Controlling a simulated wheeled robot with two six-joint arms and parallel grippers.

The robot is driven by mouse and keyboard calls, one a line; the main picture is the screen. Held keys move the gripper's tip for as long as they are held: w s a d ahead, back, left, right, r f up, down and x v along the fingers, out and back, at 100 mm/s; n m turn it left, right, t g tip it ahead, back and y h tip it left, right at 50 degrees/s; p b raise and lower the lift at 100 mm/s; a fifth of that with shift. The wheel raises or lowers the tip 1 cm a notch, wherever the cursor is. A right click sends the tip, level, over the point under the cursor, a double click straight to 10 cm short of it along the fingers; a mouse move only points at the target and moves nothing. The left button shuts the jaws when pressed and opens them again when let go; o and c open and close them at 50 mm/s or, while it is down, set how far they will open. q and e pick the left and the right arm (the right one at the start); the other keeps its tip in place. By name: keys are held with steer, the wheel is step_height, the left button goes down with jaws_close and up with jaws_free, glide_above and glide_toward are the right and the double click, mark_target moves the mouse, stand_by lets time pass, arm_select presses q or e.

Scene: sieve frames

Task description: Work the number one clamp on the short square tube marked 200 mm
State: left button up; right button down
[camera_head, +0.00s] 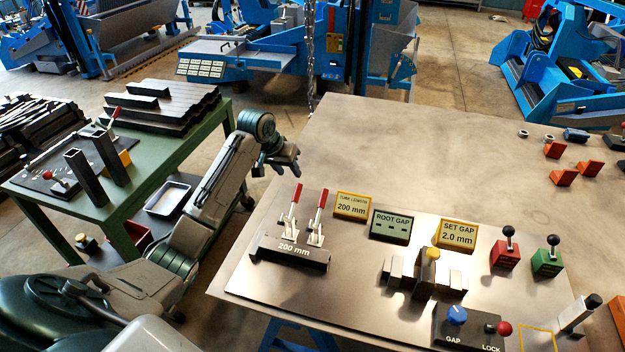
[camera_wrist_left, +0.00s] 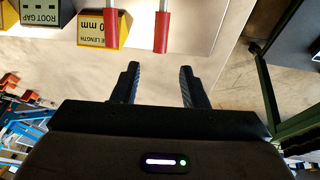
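The short dark square tube (camera_head: 280,253) marked 200 mm lies near the front left of the metal table. Two toggle clamps with red handles stand at it, a left clamp (camera_head: 292,212) and a right clamp (camera_head: 319,216); both handles point up. I cannot tell which is number one. My left gripper (camera_head: 293,163) is beyond the clamps, above the table's left edge, apart from both. In the left wrist view my left gripper (camera_wrist_left: 158,80) is open and empty, with the two red handles (camera_wrist_left: 161,32) ahead of its fingers. My right gripper is in no view.
Yellow TUBE LENGTH (camera_head: 352,206), green ROOT GAP (camera_head: 394,226) and yellow SET GAP (camera_head: 457,235) blocks stand right of the clamps. A knob box (camera_head: 467,328) sits at the front. A green bench (camera_head: 150,160) stands left.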

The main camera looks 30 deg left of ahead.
mark_target(298, 184)
arm_select(q)
steer(key=p+x, duration=0.2)
steer(key=x, duration=0.6)
steer(key=shift+w+f, duration=0.25)
steer(key=shift+f, duration=0.1)
steer(key=shift+w+d+f, duration=0.1)
steer(key=shift+w+f, duration=0.1)
steer(key=shift+f, duration=0.45)
steer(key=shift+c, duration=0.4)
steer(key=c, duration=0.4)
jaws_close()
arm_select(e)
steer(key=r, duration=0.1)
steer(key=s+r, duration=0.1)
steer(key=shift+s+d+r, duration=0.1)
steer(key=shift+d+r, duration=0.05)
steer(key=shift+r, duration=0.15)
